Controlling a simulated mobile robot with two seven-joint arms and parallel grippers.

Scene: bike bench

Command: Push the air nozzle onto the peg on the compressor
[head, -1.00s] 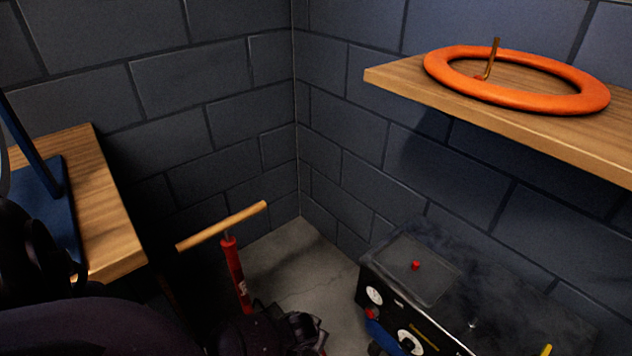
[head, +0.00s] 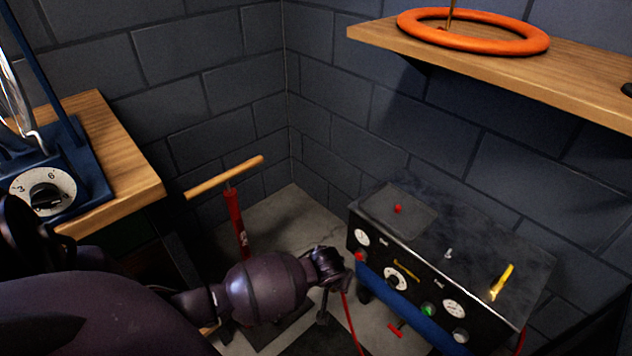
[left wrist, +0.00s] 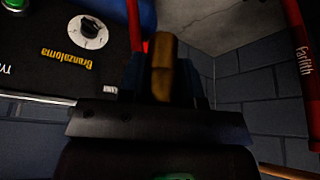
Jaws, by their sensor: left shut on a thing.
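The compressor (head: 405,240) is a black box with dials at the lower right of the head view. On its top stand a small red knob (head: 397,208), a small silver peg (head: 449,253) and a yellow upright piece (head: 502,282). My left gripper (head: 338,278) is left of the compressor's front, below its top. In the left wrist view the left gripper (left wrist: 163,78) is shut on a brass-coloured piece, seemingly the air nozzle (left wrist: 163,62), with something red behind it. A red hose (head: 350,315) hangs below the gripper. My right gripper is out of view.
A red pump (head: 235,220) with a wooden handle stands behind my left arm. A wooden shelf (head: 590,85) with an orange ring (head: 420,27) is above the compressor. A wooden bench (head: 125,165) is at left. A blue bar (head: 400,300) runs along the compressor's front.

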